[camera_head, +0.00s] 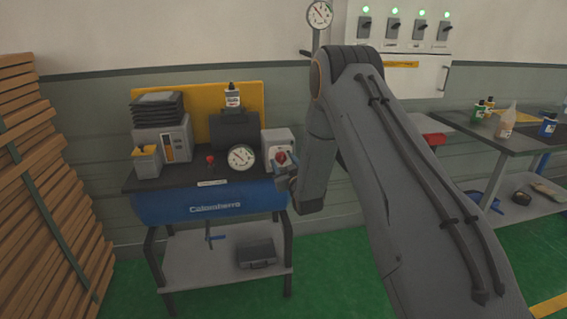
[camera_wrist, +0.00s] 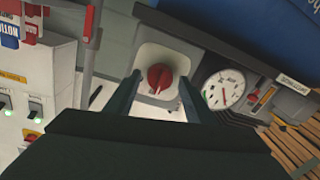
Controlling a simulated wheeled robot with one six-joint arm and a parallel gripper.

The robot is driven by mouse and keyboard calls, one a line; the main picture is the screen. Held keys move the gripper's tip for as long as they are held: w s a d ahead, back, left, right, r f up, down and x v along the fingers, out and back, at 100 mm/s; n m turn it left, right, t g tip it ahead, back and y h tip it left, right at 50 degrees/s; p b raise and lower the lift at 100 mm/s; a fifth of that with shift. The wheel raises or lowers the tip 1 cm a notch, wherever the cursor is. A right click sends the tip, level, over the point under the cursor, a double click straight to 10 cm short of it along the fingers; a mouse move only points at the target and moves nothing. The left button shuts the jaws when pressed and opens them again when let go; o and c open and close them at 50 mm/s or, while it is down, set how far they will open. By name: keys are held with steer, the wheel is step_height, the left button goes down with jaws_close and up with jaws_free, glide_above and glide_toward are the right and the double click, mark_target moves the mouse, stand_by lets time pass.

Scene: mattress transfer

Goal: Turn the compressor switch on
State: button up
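The compressor switch is a red rotary knob (camera_wrist: 160,79) on a pale square box (camera_wrist: 166,55). The box (camera_head: 277,140) stands at the right end of the blue compressor (camera_head: 170,206) in the head view, with the red knob (camera_head: 281,157) on its front. My gripper (camera_wrist: 158,82) is open, its two dark fingers one on each side of the knob in the wrist view. I cannot tell whether the fingers touch the knob. In the head view my gripper (camera_head: 285,172) is at the box, partly hidden by my wrist.
A round gauge (camera_head: 241,157) stands just left of the switch box. A small red valve (camera_head: 210,160) is further left. A wall panel with several levers and green lights (camera_head: 405,25) hangs at upper right. A table with bottles (camera_head: 480,135) stands at right; green floor is open below.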

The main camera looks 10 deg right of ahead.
steer(key=c, duration=0.9)
steer(key=shift+o, duration=0.2)
steer(key=shift+f+m, duration=0.1)
steer(key=shift+m, duration=0.2)
steer(key=m+b, duration=0.3)
steer(key=m, duration=0.2)
steer(key=shift+f+m+b, duration=0.1)
steer(key=shift+m+b, duration=0.3)
steer(key=m+b, duration=0.1)
steer(key=m, duration=0.2)
steer(key=m+b, duration=0.1)
steer(key=m, duration=0.1)
steer(key=shift+m+t+h, duration=0.3)
steer(key=shift+m+t, duration=0.1)
steer(key=shift+b, duration=0.3)
steer(key=o, duration=1)
steer(key=shift+o, duration=0.2)
